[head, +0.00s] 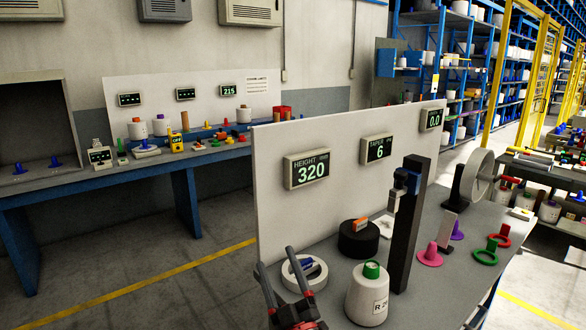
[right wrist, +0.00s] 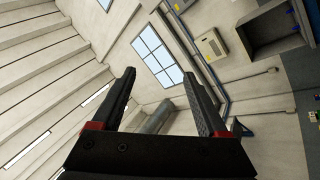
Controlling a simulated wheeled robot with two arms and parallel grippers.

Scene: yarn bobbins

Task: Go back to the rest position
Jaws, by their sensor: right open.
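My right gripper (head: 275,257) is at the bottom of the head view, with its two dark fingers pointing up and apart. It is open, and nothing shows between the fingers. In the right wrist view the gripper (right wrist: 159,76) is also open and empty, facing the wall and ceiling. My left gripper is not in view.
Beside the gripper in the head view are a white ring (head: 318,274) and a white bobbin with a green top (head: 367,298). A dark post (head: 408,225) and a white panel (head: 270,190) stand on the near table. A blue bench (head: 100,184) is farther left, with open floor between.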

